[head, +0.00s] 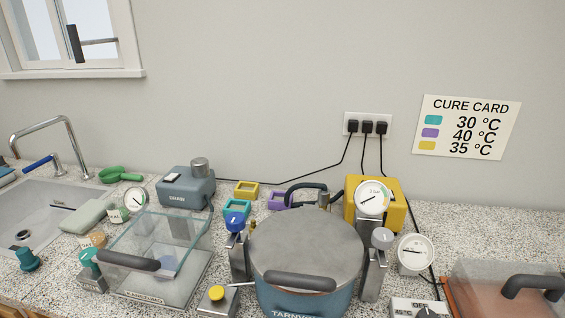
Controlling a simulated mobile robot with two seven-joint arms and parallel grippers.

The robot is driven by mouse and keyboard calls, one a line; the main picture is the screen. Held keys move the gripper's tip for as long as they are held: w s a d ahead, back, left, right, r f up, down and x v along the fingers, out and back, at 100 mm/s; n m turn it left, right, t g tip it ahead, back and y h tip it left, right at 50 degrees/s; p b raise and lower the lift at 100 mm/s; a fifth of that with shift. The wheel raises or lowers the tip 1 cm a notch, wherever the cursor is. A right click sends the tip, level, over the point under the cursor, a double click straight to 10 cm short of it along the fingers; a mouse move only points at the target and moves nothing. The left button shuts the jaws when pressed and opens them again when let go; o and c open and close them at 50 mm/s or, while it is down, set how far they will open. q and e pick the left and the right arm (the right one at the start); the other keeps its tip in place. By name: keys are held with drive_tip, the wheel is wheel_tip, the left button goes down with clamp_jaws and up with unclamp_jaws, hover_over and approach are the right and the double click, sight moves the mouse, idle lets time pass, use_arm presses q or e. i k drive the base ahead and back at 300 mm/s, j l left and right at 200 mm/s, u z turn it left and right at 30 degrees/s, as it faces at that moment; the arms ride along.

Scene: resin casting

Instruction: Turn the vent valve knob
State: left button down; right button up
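A blue pot with a flat grey lid (305,243) and a dark lid handle stands at the front centre. A blue knob (236,222) sits on a metal bracket at its left, and a grey knob (382,238) on a bracket at its right. A teal knob (88,258) is beside the clear-walled chamber (165,250) at left. I cannot tell from any label which of these is the vent valve knob. Neither gripper is in view.
Gauges (371,198) (415,254) stand at the pot's right. A yellow button (217,293) is at the front. A sink (40,215) is at left, a clear-covered box (505,290) at right. Cords run to a wall outlet (367,126). The counter is crowded; the back right is clear.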

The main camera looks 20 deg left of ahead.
sight(85, 257)
drive_tip(key=u, duration=1.45)
